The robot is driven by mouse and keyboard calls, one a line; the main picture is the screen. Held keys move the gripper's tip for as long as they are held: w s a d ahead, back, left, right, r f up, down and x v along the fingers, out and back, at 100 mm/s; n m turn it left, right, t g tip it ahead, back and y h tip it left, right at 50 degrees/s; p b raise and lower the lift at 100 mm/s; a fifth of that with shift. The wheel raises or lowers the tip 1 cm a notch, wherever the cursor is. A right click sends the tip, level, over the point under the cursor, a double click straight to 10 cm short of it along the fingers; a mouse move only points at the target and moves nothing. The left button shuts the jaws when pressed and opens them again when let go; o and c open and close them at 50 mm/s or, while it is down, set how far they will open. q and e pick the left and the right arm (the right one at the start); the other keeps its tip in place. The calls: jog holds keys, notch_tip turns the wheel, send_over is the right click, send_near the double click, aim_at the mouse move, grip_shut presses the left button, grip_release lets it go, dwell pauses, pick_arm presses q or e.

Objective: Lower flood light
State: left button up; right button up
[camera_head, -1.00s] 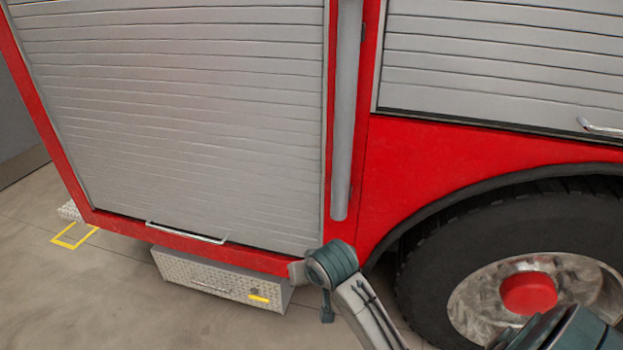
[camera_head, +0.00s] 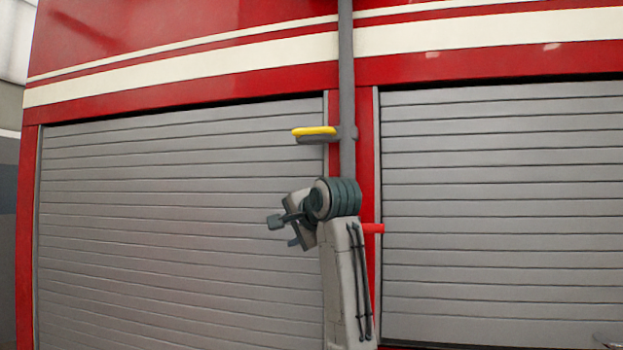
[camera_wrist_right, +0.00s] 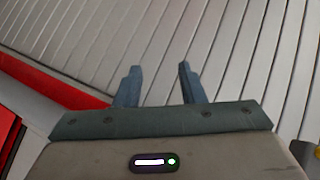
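A grey vertical pole (camera_head: 347,100) runs up the red post between two shutters; its top is out of view and no flood light shows. A yellow-topped handle (camera_head: 315,131) sticks out to the left from the pole. A red lever or knob (camera_head: 373,228) shows low on the post, partly behind my right arm. My right gripper (camera_head: 280,232) is below and left of the yellow handle, apart from it, in front of the left shutter. In the right wrist view its two fingers (camera_wrist_right: 159,68) are apart with nothing between them. My left gripper is not in view.
Grey roller shutters stand to the left (camera_head: 180,220) and right (camera_head: 500,210) of the post, on a red truck body with a white stripe (camera_head: 480,34). A shutter handle (camera_head: 608,342) shows at the lower right. The space left of the gripper is clear.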

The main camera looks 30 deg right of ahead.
jog(key=s+d+r+m+t, duration=0.15)
jog(key=s+r, duration=0.25)
jog(key=r, duration=0.8)
jog(key=m+t, duration=0.1)
jog(key=m, duration=0.2)
send_near(315, 129)
jog(key=shift+w+d+f+p, duration=0.25)
jog(key=shift+w+p, duration=0.65)
jog(key=shift+w, duration=1)
jog(key=shift+w+d+f+p, duration=0.1)
jog(key=shift+w+f+p, duration=0.25)
jog(key=shift+w+p, duration=1.05)
jog(key=shift+w+d+f+p, duration=0.1)
jog(key=shift+w+f+p, duration=0.25)
jog(key=shift+w, duration=2)
jog(key=shift+r, duration=0.1)
grip_shut()
